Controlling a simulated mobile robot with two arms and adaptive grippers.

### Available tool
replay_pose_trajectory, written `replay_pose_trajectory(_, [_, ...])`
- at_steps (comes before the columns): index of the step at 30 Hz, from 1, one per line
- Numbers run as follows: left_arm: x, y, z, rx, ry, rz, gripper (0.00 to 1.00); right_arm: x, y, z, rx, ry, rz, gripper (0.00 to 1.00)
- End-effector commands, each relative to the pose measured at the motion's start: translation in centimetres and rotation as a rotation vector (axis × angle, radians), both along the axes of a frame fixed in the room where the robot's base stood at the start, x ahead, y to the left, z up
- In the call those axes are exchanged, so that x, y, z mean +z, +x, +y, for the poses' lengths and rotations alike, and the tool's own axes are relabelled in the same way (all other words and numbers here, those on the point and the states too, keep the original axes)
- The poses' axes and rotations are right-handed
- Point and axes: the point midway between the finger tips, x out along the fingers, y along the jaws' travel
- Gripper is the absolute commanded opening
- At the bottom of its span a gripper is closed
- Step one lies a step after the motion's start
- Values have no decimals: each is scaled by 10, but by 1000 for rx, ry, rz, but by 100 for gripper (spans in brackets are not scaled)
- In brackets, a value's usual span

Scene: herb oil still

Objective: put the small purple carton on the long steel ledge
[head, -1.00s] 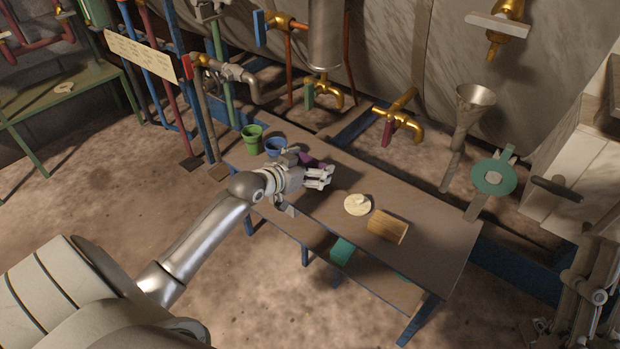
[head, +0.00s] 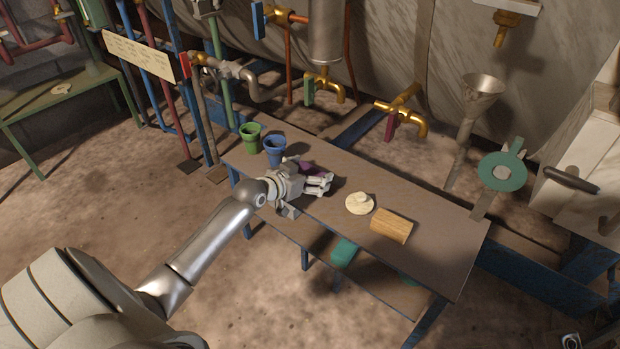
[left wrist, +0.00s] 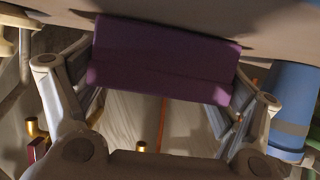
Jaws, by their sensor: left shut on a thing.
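The small purple carton (left wrist: 165,58) lies across the jaws of my left gripper in the left wrist view. In the head view only a strip of the carton (head: 312,168) shows behind the fingers. My left gripper (head: 320,184) is shut on it, low over the bench top, to the right of the blue cup. I cannot tell whether the carton touches the bench. I cannot surely make out a long steel ledge apart from the long bench top (head: 440,212). My right gripper is not in view.
A green cup (head: 251,139) and a blue cup (head: 275,150) stand at the bench's left end. A round pale object (head: 359,204) and a wooden block (head: 391,226) lie to the gripper's right. Brass taps (head: 408,116) and a funnel (head: 480,90) are behind the bench.

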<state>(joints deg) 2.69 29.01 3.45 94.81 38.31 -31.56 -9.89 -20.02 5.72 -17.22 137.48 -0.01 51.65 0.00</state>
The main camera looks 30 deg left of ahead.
Motion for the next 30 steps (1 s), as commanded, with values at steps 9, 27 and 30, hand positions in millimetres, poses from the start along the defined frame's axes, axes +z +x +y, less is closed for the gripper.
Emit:
replay_pose_trajectory(9, [0, 0, 0, 0, 0, -4, 56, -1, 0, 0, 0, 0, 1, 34])
replay_pose_trajectory(27, [1, -1, 0, 0, 0, -1, 100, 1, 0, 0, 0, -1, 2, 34])
replay_pose_trajectory(30, [4, -10, 1, 0, 1, 2, 100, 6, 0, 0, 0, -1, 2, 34])
